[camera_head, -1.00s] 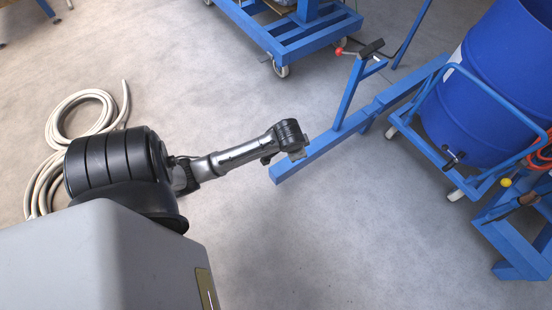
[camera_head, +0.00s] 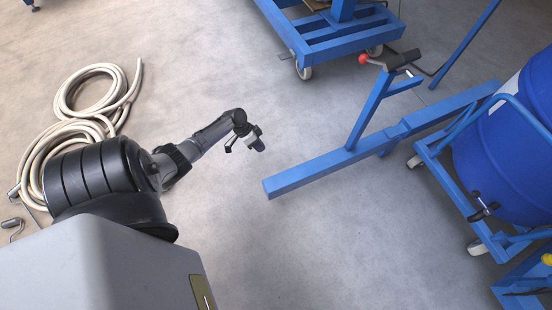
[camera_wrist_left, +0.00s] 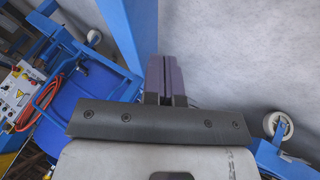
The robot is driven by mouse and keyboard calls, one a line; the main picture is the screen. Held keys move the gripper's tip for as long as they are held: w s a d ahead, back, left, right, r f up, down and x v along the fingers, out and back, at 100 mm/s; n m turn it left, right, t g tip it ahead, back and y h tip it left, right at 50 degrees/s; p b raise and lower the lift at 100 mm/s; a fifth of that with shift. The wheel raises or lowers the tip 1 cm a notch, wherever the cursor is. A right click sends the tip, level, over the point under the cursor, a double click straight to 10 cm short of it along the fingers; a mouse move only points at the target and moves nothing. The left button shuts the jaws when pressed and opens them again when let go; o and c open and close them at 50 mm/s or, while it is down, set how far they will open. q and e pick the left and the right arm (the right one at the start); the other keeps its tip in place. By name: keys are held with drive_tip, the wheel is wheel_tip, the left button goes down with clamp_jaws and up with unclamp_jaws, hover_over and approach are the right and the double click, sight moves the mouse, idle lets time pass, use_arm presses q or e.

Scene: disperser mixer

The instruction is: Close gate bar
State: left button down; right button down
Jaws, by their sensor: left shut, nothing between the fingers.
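A long blue bar (camera_head: 335,166), which looks like the gate bar, runs diagonally from its free end near the picture's middle to the upper right beside the drum. A slanted blue post (camera_head: 368,110) rises from it, topped by a black handle piece with a red knob (camera_head: 364,59). My left gripper (camera_head: 260,146) is left of and apart from the bar's free end. In the left wrist view its dark fingers (camera_wrist_left: 165,78) are together with nothing between them. A blue beam (camera_wrist_left: 122,30) passes left of the fingers there; I cannot tell which part it is. My right gripper is not in view.
A blue drum (camera_head: 513,150) stands on a wheeled blue cart at the right. A blue wheeled frame (camera_head: 335,42) stands at the top. A coiled hose (camera_head: 98,95) lies on the floor at left. The floor below the bar is clear. A control panel (camera_wrist_left: 20,88) shows in the wrist view.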

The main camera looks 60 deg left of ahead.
use_arm(q)
drive_tip(key=w+d+f+b, duration=0.4)
drive_tip(key=d+f+b, duration=0.3)
drive_tip(key=d, duration=0.1)
drive_tip(key=shift+d+f+m, duration=0.3)
drive_tip(key=shift+f, duration=0.1)
drive_tip(key=shift+w, duration=0.1)
